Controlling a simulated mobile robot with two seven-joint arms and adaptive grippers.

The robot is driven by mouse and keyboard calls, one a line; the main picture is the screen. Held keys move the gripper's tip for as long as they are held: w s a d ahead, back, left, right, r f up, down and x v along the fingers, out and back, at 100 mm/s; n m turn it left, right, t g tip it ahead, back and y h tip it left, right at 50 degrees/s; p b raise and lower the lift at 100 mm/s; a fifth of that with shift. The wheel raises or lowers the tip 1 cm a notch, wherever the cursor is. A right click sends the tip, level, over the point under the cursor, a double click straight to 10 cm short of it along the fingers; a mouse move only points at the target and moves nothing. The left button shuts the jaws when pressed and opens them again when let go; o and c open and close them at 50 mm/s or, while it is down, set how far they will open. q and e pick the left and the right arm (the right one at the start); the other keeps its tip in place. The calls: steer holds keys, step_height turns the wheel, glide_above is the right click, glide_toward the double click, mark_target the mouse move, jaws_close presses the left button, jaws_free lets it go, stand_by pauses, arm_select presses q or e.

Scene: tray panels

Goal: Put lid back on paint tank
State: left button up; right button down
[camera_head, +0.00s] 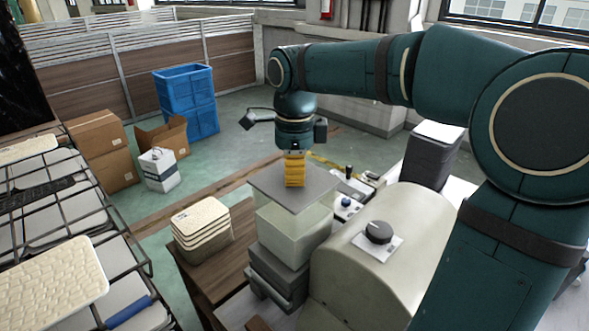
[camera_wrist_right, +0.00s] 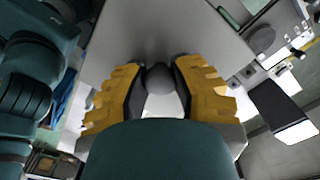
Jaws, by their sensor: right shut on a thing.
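The lid (camera_head: 268,184) is a flat grey square plate with a dark knob (camera_wrist_right: 160,79) in its middle. My right gripper (camera_head: 295,178) points down with its yellow fingers shut on this knob; the wrist view shows a finger on each side of it. The lid lies level over the paint tank (camera_head: 290,236), a pale translucent box on a grey base. The lid's edges reach past the tank's sides, and it hides the tank's opening. I cannot tell whether the lid touches the rim or hovers just above it. My left gripper is not in view.
A cream rounded machine (camera_head: 368,262) with a black knob (camera_head: 379,232) stands right of the tank. A stack of cream panels (camera_head: 203,222) sits on the wooden table to its left. A wire rack with panels (camera_head: 45,285) fills the left edge. Boxes and blue crates (camera_head: 187,100) stand on the floor behind.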

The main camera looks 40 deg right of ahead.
steer(key=shift+c, duration=0.8)
jaws_free()
steer(key=shift+r, duration=0.1)
steer(key=shift+r+p, duration=1.15)
steer(key=shift+r, duration=0.05)
steer(key=shift+r+p, duration=0.3)
steer(key=shift+r, duration=1.9)
